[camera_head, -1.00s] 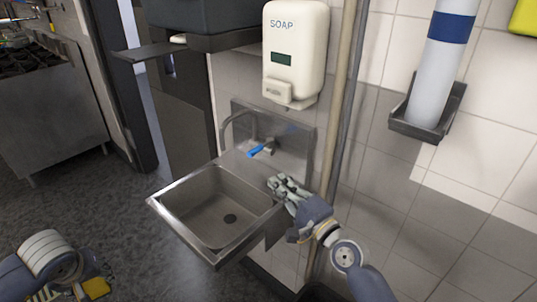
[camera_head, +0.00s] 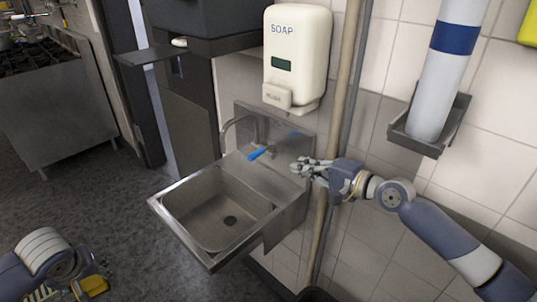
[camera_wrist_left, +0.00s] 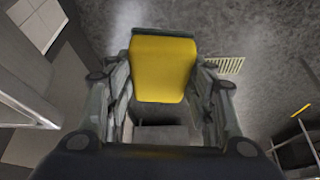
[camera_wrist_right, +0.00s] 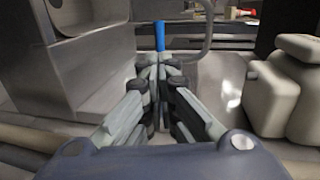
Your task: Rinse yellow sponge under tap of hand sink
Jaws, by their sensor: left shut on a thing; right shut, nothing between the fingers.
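The yellow sponge (camera_wrist_left: 163,68) is held between the fingers of my left gripper (camera_wrist_left: 160,100), seen in the left wrist view. In the head view the sponge (camera_head: 95,286) shows at the bottom left, low and away from the sink. The steel hand sink (camera_head: 180,232) is on the wall, its basin empty, with a drain hole. Its curved tap (camera_head: 226,128) stands at the back, with a blue lever (camera_head: 261,153) to its right. My right gripper (camera_head: 298,168) is shut and empty, just right of the lever. In the right wrist view the lever (camera_wrist_right: 159,36) appears straight beyond the fingertips.
A white soap dispenser (camera_head: 297,55) hangs above the sink. A pipe (camera_head: 345,110) runs down the wall to the right of the sink.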

